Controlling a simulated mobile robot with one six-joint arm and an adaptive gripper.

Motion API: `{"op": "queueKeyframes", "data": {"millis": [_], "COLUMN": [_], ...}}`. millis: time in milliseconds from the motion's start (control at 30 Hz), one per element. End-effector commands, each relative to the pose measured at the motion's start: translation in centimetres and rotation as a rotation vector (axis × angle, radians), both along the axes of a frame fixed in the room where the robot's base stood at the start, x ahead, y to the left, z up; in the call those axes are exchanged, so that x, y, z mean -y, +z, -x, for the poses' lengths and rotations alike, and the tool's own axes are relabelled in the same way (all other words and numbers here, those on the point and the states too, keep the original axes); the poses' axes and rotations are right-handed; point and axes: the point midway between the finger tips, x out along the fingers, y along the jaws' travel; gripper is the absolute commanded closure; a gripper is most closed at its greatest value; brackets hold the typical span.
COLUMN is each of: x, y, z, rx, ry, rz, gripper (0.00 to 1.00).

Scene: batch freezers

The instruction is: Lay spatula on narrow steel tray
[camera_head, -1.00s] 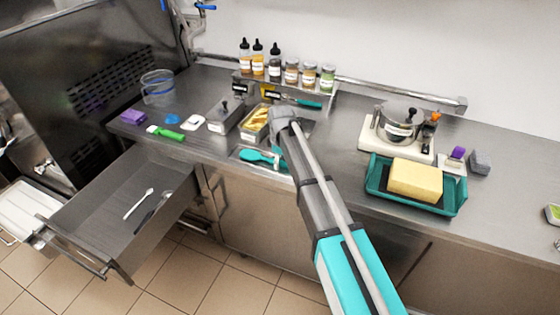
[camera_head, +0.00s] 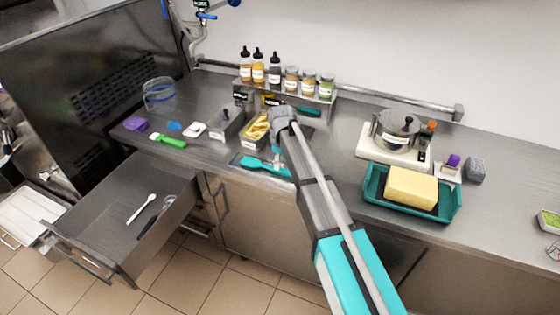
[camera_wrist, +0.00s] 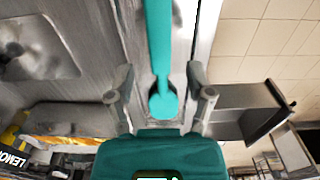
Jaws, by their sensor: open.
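The teal spatula (camera_head: 256,165) lies near the counter's front edge, left of my forearm. In the wrist view the spatula (camera_wrist: 160,60) runs down from the top edge, its rounded end between my fingers. My gripper (camera_wrist: 163,75) is open, one finger on each side of the spatula, with visible gaps. The spatula appears to lie on the narrow steel tray (camera_wrist: 143,28), whose long sides flank it. In the head view my arm hides the fingertips and part of the tray.
A steel pan of yellow food (camera_head: 254,134) stands behind the spatula. A green-handled tool (camera_head: 170,141) lies to the left. An open drawer (camera_head: 100,215) juts out at left. A teal tray (camera_head: 374,183) with a yellow block stands at right. Bottles (camera_head: 259,68) line the back.

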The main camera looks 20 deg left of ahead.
Motion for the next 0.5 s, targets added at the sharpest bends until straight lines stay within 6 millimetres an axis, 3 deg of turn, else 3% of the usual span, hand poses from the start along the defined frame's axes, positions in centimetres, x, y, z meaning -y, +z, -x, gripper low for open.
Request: {"op": "queueKeyframes", "data": {"millis": [500], "x": [0.1], "y": [4.9], "z": [0.0], "rx": [0.000], "ry": [0.000], "rz": [0.000], "gripper": [0.32]}}
